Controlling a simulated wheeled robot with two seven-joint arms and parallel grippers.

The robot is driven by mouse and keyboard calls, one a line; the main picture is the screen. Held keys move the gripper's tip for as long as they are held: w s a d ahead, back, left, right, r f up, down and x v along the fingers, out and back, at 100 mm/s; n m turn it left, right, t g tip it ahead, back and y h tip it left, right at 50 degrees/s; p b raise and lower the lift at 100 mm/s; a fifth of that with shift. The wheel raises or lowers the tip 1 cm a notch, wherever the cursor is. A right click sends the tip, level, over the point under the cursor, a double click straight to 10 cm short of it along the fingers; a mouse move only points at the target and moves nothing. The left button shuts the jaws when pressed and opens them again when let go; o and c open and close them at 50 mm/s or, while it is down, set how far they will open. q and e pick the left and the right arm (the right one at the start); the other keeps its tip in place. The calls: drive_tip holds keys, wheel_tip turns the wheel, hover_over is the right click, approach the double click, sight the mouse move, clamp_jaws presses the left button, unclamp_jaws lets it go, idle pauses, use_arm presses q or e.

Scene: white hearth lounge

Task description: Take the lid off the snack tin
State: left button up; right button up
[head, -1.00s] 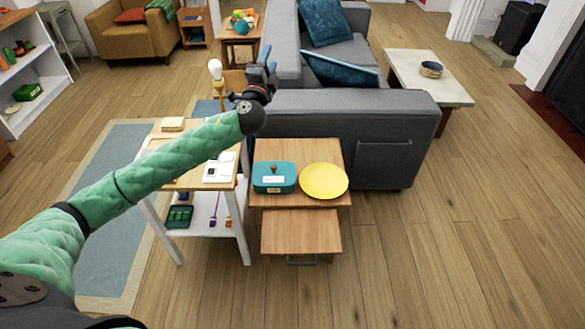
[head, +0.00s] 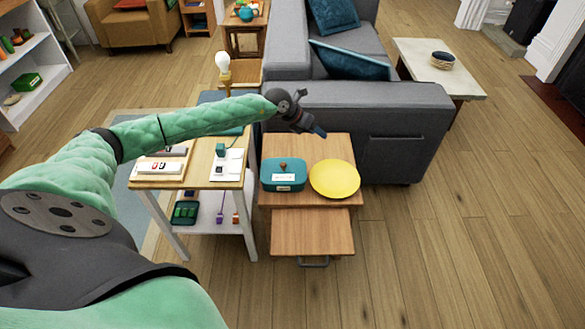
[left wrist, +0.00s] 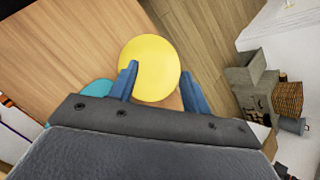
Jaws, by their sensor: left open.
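The teal snack tin (head: 284,177) stands on the wooden side table, with its lid on and a brown round knob (head: 283,166) on top. A pale label shows on its front. A yellow plate (head: 334,179) lies to its right. My left gripper (head: 318,131) is open and empty, above the back part of the table, behind the tin and plate. In the left wrist view, its two blue fingers (left wrist: 163,82) stand apart over the yellow plate (left wrist: 150,62). Only a teal edge of the tin (left wrist: 97,88) shows there, partly hidden by the gripper. My right gripper is not in view.
The side table (head: 312,226) has a lower wooden leaf in front. A grey sofa (head: 400,125) stands behind. Open floor lies on the right.

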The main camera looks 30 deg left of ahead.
use_arm(q)
drive_tip(key=s+a+f+g+y, duration=0.2)
drive_tip(key=a+f+y, duration=0.1)
drive_tip(key=a+f, duration=0.1)
drive_tip(key=g+y, duration=0.3)
drive_tip(key=g, duration=0.1)
hover_over(283, 164)
drive_tip(key=shift+w+a+f, duration=0.15)
drive_tip(key=shift+a+f, duration=0.2)
drive_tip(key=shift+f, duration=0.3)
drive_tip(key=shift+d+f+p, duration=0.1)
drive_tip(key=shift+f+p, duration=0.55)
drive_tip(key=shift+f, duration=0.9)
drive_tip(key=f, duration=0.1)
drive_tip(key=f+p, duration=0.1)
drive_tip(key=f, duration=0.2)
drive_tip(key=shift+d, duration=0.25)
drive_tip(key=shift+f+p, duration=0.3)
clamp_jaws()
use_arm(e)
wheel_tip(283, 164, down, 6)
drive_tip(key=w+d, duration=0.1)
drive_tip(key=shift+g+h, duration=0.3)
